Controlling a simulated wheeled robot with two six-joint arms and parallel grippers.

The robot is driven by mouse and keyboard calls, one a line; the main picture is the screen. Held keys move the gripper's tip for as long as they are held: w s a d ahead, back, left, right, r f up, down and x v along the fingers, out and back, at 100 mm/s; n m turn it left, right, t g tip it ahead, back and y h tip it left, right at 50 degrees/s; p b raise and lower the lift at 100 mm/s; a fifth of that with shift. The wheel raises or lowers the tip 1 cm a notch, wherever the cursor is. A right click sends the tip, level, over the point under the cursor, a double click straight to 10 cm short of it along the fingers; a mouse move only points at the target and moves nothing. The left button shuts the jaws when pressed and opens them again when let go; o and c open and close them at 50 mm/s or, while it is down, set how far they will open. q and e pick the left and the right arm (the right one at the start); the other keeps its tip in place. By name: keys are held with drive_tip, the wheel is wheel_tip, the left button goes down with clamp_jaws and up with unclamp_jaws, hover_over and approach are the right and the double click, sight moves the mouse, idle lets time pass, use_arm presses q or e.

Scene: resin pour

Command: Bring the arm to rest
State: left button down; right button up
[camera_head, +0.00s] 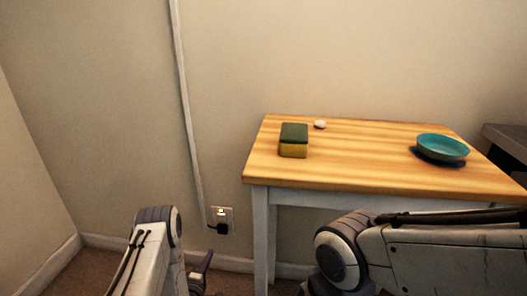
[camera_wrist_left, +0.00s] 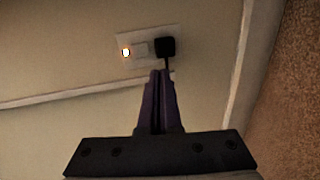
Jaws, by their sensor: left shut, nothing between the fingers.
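My left arm (camera_head: 152,250) stands at the lower left of the head view, in front of the wall and left of the table. My left gripper (camera_head: 206,258) points up beside it, low in the picture and partly hidden by the arm. In the left wrist view the gripper (camera_wrist_left: 160,76) has its two dark fingers together with nothing between them. Its tips overlap the view of the wall just below a plug. My right arm (camera_head: 430,252) crosses the lower right of the head view, and its gripper is out of the picture.
A wooden table (camera_head: 350,165) holds a green-and-yellow sponge (camera_head: 294,141), a small white round thing (camera_head: 320,124) and a teal bowl (camera_head: 441,148). A wall socket (camera_head: 221,214) with a black plug (camera_head: 222,228) is near my left gripper. A dark surface (camera_head: 508,141) is at the right edge.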

use_arm(q)
drive_tip(key=w+r+m+g, duration=0.4)
drive_tip(key=r+m, duration=0.2)
drive_tip(key=r, duration=0.2)
drive_tip(key=s+d+r+m+g, duration=0.2)
drive_tip(key=s+r+m+g, duration=0.2)
drive_tip(key=s+r, duration=0.15)
drive_tip(key=s+d+r+m+g, duration=0.25)
drive_tip(key=s+r+m, duration=0.2)
drive_tip(key=s, duration=0.55)
drive_tip(key=s+d+r+m+g, duration=0.25)
drive_tip(key=s+r+g, duration=0.2)
drive_tip(key=s, duration=0.55)
drive_tip(key=s+d+r+m+g+p, duration=0.1)
drive_tip(key=s+d+r+m+p, duration=0.3)
drive_tip(key=s+d+r+m, duration=0.55)
drive_tip(key=s+d+r+n+p, duration=0.1)
drive_tip(key=r+p, duration=1.8)
drive_tip(key=s+d+r+n+p, duration=0.1)
drive_tip(key=s+d+r+p, duration=0.1)
drive_tip(key=r+p, duration=1.7)
drive_tip(key=shift+s+r+g, duration=0.2)
drive_tip(key=shift+r+g, duration=0.05)
drive_tip(key=shift+g, duration=0.05)
